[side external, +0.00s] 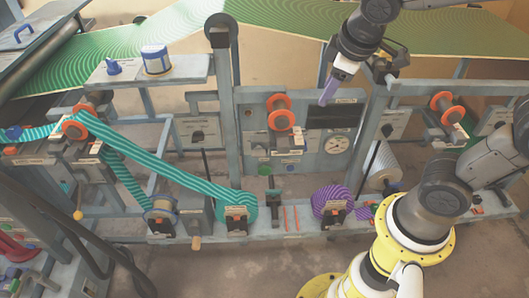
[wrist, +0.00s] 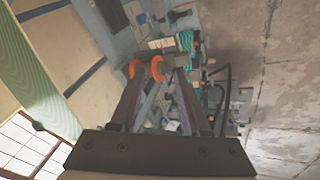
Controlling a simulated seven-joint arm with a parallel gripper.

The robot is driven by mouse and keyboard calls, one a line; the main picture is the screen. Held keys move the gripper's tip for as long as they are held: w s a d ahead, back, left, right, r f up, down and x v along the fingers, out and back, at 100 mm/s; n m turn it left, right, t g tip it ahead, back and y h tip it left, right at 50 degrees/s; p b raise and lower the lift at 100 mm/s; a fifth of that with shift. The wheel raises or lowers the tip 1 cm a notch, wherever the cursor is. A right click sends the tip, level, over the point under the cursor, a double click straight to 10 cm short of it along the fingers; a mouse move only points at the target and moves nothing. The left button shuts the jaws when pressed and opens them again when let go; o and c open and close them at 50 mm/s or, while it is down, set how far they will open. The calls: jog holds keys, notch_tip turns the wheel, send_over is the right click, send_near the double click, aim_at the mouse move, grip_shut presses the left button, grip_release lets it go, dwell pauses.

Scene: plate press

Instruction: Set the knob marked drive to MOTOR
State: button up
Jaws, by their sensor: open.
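My gripper (side external: 327,92) hangs in front of the machine's upper right middle, its purple fingers pointing down and left. In the wrist view my gripper (wrist: 161,82) has its two fingers apart with nothing held between them. A dark knob or switch (side external: 198,136) sits on a grey panel left of the tall post. A similar dark one (side external: 387,130) sits on a panel right of the gauge. The labels are too small to read, so I cannot tell which is the drive knob or how it is set.
A central panel carries an orange-flanged roller (side external: 280,111), a round gauge (side external: 337,145) and a green button (side external: 265,170). Teal striped web (side external: 165,160) runs across the left. A green patterned sheet (side external: 290,30) spans the top. A grey post (side external: 222,100) stands left of my gripper.

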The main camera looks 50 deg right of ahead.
jog(key=w+a+f+n+h, duration=0.2)
jog(key=w+a+f+n, duration=0.35)
jog(key=w+f, duration=0.45)
jog(key=w+a+f+n+h, duration=0.3)
jog(key=w+a+f+n, duration=0.3)
jog(key=w+f, duration=0.45)
jog(key=s+d+f+n+t+h, duration=0.35)
jog(key=f+n, duration=0.55)
jog(key=n, duration=0.3)
jog(key=s+d+f+n+t+h, duration=0.2)
jog(key=s+f+n+t, duration=0.25)
jog(key=f+n, duration=0.5)
jog(key=w+d+r+n, duration=0.1)
jog(key=w+d, duration=0.8)
jog(key=shift+w+n+t, duration=0.3)
jog(key=shift+w, duration=0.05)
jog(key=shift+d+r, duration=0.1)
